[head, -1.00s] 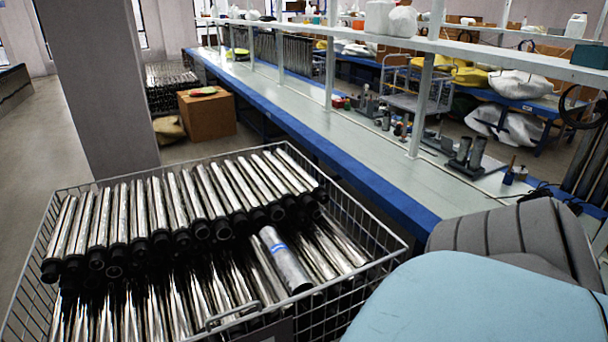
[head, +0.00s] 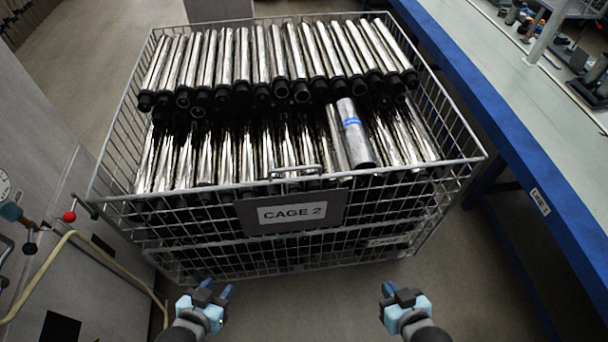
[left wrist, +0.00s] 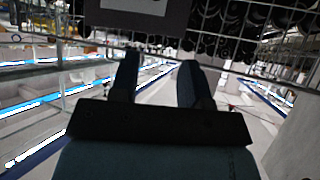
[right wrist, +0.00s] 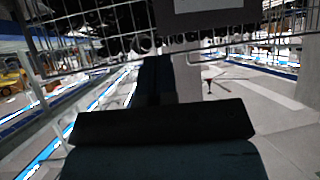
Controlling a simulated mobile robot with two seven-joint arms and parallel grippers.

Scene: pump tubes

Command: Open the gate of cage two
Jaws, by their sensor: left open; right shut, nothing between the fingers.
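The wire cage (head: 128,235) stands in front of me in the head view, with a dark plate (head: 292,212) reading CAGE 2 on its near side. A wire latch or handle (head: 297,170) sits at the top middle of that side, above the plate. The near side stands upright. Several shiny tubes with black ends fill the cage. My left gripper (head: 216,290) is open and empty, below and in front of the cage's near left. My right gripper (head: 388,290) is shut and empty, in front of its near right. Both wrist views show the cage mesh ahead, apart from the fingers.
A blue-edged workbench (head: 480,90) runs along the right. At the left a grey cabinet (head: 40,120) carries a gauge, a red-knobbed lever (head: 70,216) and a yellow hose (head: 45,270). The floor (head: 480,290) to the near right is clear.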

